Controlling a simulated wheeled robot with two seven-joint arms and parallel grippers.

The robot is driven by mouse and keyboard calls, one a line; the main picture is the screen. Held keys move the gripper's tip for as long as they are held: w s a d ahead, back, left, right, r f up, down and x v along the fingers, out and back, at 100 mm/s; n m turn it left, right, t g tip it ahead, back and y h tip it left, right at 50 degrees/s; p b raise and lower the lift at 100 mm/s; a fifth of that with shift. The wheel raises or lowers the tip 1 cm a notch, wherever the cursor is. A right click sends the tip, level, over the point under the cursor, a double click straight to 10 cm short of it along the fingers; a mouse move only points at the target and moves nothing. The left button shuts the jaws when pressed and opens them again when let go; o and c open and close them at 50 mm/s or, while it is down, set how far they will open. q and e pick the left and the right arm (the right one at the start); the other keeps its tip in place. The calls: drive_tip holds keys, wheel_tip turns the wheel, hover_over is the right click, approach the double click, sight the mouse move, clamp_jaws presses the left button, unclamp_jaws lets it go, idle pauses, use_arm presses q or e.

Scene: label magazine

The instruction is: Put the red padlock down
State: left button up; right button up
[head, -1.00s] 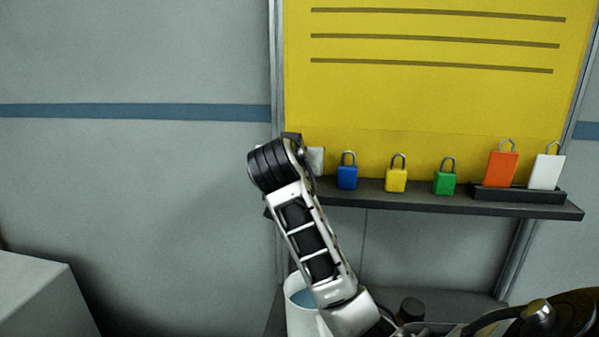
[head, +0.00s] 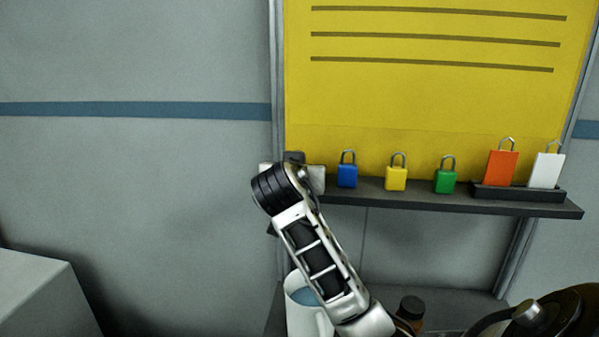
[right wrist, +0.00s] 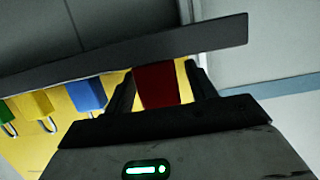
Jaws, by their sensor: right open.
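The red padlock (right wrist: 157,86) shows in the right wrist view between the two dark fingers of my right gripper (right wrist: 160,78). The fingers are open, one on each side of it. Its base meets the edge of the dark shelf (right wrist: 130,52), which appears upside down in this view; its shackle is hidden by the gripper. In the head view the shelf (head: 400,198) runs below the yellow board, and my right arm covers its left end, hiding the red padlock and the fingertips. My left gripper is not in view.
Blue (head: 347,176), yellow (head: 396,179) and green (head: 445,181) padlocks stand along the shelf. A dark holder (head: 520,194) with an orange tag (head: 501,167) and a white tag (head: 546,170) is at its right. A white mug (head: 300,310) stands below, close to my arm.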

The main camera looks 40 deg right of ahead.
drive_tip(key=v, duration=1.2)
drive_tip(key=w+a+f+n+t+y, duration=0.1)
drive_tip(key=a+f+n+y, duration=0.35)
drive_tip(key=f, duration=0.65)
drive_tip(key=w+a+f+n+t+y, duration=0.1)
drive_tip(key=w+a+f+n+y, duration=0.15)
drive_tip(key=a+f+n, duration=0.6)
drive_tip(key=s+a+f+y, duration=0.3)
drive_tip(key=s+f, duration=0.5)
drive_tip(key=f, duration=0.1)
drive_tip(key=s+a+f+g+y, duration=0.1)
drive_tip(key=s+a+f+y, duration=0.2)
drive_tip(key=s+f, duration=0.6)
drive_tip(key=shift+f+y+b, duration=0.3)
drive_tip(key=shift+f+y, duration=0.4)
drive_tip(key=shift+f, duration=0.1)
